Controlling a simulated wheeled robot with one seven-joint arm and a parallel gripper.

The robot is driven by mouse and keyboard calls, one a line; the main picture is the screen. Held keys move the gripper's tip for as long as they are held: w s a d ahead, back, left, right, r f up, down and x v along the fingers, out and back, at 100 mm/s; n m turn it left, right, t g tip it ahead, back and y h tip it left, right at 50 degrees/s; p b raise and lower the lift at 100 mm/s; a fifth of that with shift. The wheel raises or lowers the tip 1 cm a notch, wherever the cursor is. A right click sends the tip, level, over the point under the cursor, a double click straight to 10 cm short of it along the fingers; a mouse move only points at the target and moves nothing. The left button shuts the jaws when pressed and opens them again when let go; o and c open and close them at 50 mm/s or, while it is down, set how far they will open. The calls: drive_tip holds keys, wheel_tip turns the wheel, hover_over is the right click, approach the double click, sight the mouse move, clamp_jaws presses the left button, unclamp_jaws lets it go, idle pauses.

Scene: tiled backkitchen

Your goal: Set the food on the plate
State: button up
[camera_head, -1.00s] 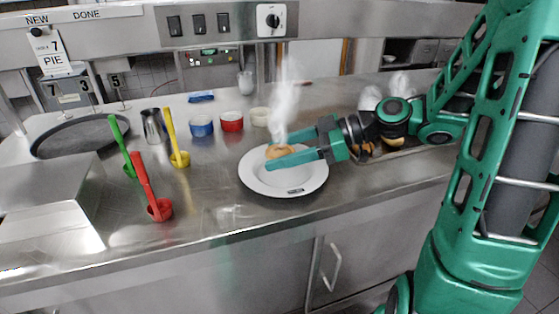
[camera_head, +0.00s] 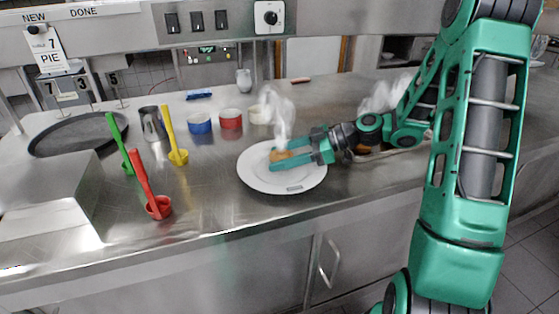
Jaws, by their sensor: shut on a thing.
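A white round plate (camera_head: 256,179) lies on the steel counter in the middle of the view. A small orange-brown piece of food (camera_head: 281,155), with steam rising from it, is between the fingers of my gripper (camera_head: 284,156). My gripper reaches in from the right, over the plate, and is shut on the food. The fingers hide part of the food and part of the plate's middle. I cannot tell whether the food touches the plate.
A tray (camera_head: 395,152) with more food is partly hidden behind my arm.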

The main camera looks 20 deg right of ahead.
drive_tip(key=shift+f, duration=0.55)
drive_tip(key=o, duration=0.6)
drive_tip(key=shift+o, duration=0.2)
drive_tip(key=v, duration=1.2)
drive_tip(key=shift+s, duration=0.1)
